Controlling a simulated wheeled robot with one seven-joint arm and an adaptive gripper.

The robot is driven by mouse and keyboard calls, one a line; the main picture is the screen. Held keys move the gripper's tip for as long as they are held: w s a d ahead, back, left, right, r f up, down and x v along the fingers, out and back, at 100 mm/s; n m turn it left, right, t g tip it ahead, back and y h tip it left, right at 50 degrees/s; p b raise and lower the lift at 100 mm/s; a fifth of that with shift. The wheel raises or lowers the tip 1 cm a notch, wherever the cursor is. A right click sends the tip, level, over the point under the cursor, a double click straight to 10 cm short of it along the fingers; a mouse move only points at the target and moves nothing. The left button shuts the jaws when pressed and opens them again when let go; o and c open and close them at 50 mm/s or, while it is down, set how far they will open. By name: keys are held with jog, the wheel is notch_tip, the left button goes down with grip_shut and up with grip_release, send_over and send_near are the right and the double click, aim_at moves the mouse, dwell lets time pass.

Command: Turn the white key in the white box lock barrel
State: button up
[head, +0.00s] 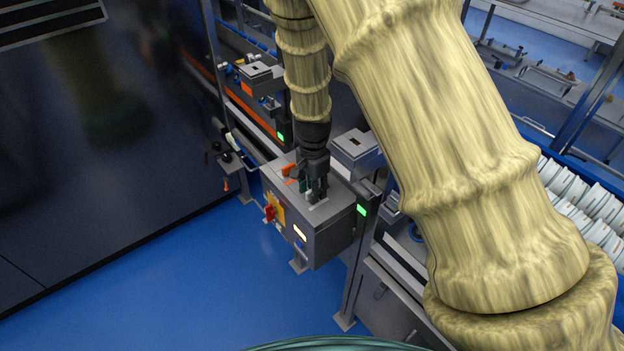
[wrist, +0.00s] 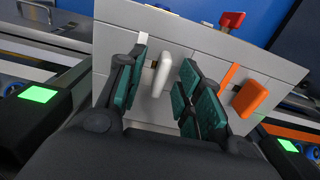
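The white key (wrist: 162,76) stands up from the top plate of the grey box (wrist: 216,45) in the wrist view. It is between my gripper's (wrist: 158,92) green-padded fingers, with a gap on the left side and a narrower one on the right. My gripper is open around the key. In the head view my gripper (head: 314,190) points down over the box (head: 332,236), with its fingertips close to the top plate. The lock barrel under the key is mostly hidden, so I cannot tell the key's turn angle.
An orange handle (wrist: 250,98) stands on the plate right of my fingers. A red knob (wrist: 232,20) is at the box's far side; in the head view a red switch (head: 270,212) sits on its yellow front plate. Blue floor (head: 190,275) is clear in front.

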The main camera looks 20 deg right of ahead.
jog(key=shift+f, duration=0.4)
jog(key=shift+c, duration=0.4)
grip_shut()
jog(key=shift+r+p, duration=0.1)
jog(key=shift+p, duration=0.2)
